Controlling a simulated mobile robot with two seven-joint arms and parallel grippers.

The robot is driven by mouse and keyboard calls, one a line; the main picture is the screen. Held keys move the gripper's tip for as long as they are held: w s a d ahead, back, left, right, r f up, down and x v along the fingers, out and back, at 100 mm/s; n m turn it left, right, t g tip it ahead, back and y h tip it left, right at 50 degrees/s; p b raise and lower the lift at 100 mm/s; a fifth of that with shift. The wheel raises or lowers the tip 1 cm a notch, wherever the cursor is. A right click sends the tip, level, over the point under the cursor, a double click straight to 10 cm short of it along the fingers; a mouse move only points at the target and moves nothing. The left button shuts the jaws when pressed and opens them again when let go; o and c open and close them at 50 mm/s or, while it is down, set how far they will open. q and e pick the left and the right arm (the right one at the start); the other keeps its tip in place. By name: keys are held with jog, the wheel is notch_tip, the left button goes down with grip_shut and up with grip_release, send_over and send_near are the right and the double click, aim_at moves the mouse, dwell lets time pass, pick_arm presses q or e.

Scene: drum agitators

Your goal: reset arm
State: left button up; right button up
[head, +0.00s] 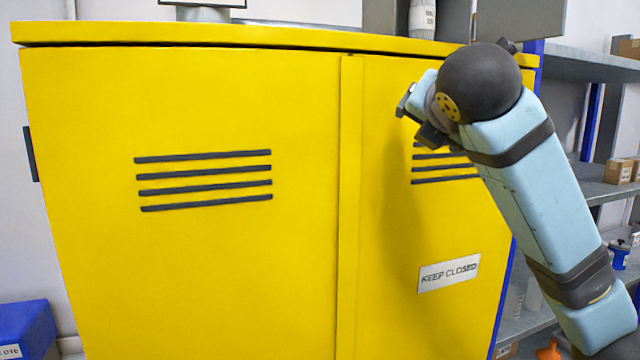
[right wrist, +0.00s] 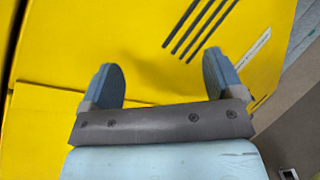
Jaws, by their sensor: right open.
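My right arm (head: 540,200) comes in from the lower right in the head view and is raised in front of the yellow cabinet's right door. My right gripper (head: 408,100) is near the upper part of that door, partly hidden behind the wrist. In the right wrist view my right gripper (right wrist: 163,85) shows two blue-grey fingers spread apart with nothing between them. The yellow cabinet (head: 220,260) fills most of the head view, both doors shut. It also fills most of the right wrist view (right wrist: 140,45). My left gripper is not in view.
A "KEEP CLOSED" label (head: 448,273) is on the right door. Grey shelves (head: 580,70) with boxes stand at the right, behind my arm. A blue bin (head: 25,325) is at the lower left. Items stand on or behind the cabinet top.

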jog(key=s+d+f+m+g+y, duration=0.15)
jog(key=f+m, duration=0.25)
jog(key=f, duration=0.8)
jog(key=s+d+f+m+g, duration=0.1)
jog(key=s+f+m+g, duration=0.2)
jog(key=f, duration=1)
jog(key=s+d+f+m+g+y, duration=0.1)
jog(key=s+f+m, duration=0.3)
jog(key=f, duration=0.8)
jog(key=s+d+f+m+g, duration=0.3)
jog(key=s+f+m, duration=0.5)
jog(key=s+f, duration=0.4)
jog(key=s+d+f+m+g, duration=0.3)
jog(key=s+f+m, duration=0.5)
jog(key=s, duration=0.6)
jog(key=w+a+f+t+y, duration=0.1)
jog(key=w+a+f+t, duration=0.1)
jog(key=f, duration=0.5)
jog(key=w+a+f+n+t+y, duration=0.1)
jog(key=w+a+f+t, duration=0.2)
jog(key=f, duration=0.5)
jog(key=a+t, duration=0.1)
jog(key=t, duration=0.1)
jog(key=shift+w+n+t, duration=0.2)
jog(key=shift+n+t, duration=0.1)
jog(key=shift+t, duration=0.05)
